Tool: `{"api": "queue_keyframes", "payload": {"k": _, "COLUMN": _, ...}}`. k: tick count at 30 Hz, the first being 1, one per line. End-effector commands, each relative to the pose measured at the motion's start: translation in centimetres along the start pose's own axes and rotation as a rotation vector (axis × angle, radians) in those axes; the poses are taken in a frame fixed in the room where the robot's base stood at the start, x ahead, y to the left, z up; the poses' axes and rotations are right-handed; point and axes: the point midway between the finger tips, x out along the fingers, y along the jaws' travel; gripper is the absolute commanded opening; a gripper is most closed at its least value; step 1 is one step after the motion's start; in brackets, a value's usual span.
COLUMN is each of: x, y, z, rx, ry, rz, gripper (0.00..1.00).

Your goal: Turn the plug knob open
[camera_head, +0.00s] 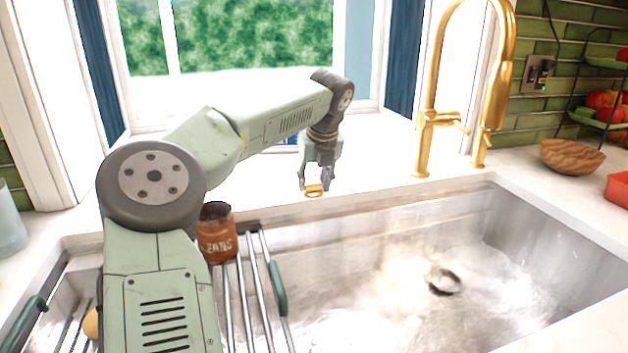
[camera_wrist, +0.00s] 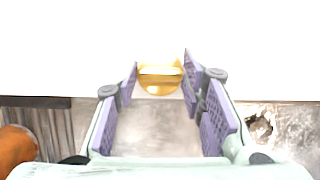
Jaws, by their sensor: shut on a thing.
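The plug knob is a small gold piece on the white counter behind the sink, and it shows in the head view (camera_head: 315,191) and the wrist view (camera_wrist: 160,80). My gripper (camera_head: 314,184) reaches down to it from above. In the wrist view my gripper (camera_wrist: 160,73) has its two purple-padded fingers on either side of the knob, shut on it. The knob has a raised bar across its top. The exact contact of the pads is hard to see.
The sink basin (camera_head: 350,325) lies in front, with a dark drain (camera_head: 444,281). A gold faucet (camera_head: 425,145) stands right of my gripper. A wooden bowl (camera_head: 572,156) sits far right.

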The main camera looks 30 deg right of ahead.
Motion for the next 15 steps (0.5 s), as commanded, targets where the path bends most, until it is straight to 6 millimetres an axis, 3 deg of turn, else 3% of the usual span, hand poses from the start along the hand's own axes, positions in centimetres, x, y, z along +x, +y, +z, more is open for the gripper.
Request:
{"api": "queue_keyframes", "payload": {"k": 5, "x": -0.01, "y": 0.00, "z": 0.02, "rx": -0.001, "ry": 0.000, "rz": 0.000, "gripper": 0.09}}
{"api": "queue_keyframes", "payload": {"k": 6, "x": -0.01, "y": 0.00, "z": 0.02, "rx": -0.001, "ry": 0.000, "rz": -0.001, "gripper": 0.38}}
{"api": "queue_keyframes", "payload": {"k": 15, "x": 0.00, "y": 0.01, "z": 0.00, "rx": 0.000, "ry": 0.000, "rz": 0.000, "gripper": 0.57}}
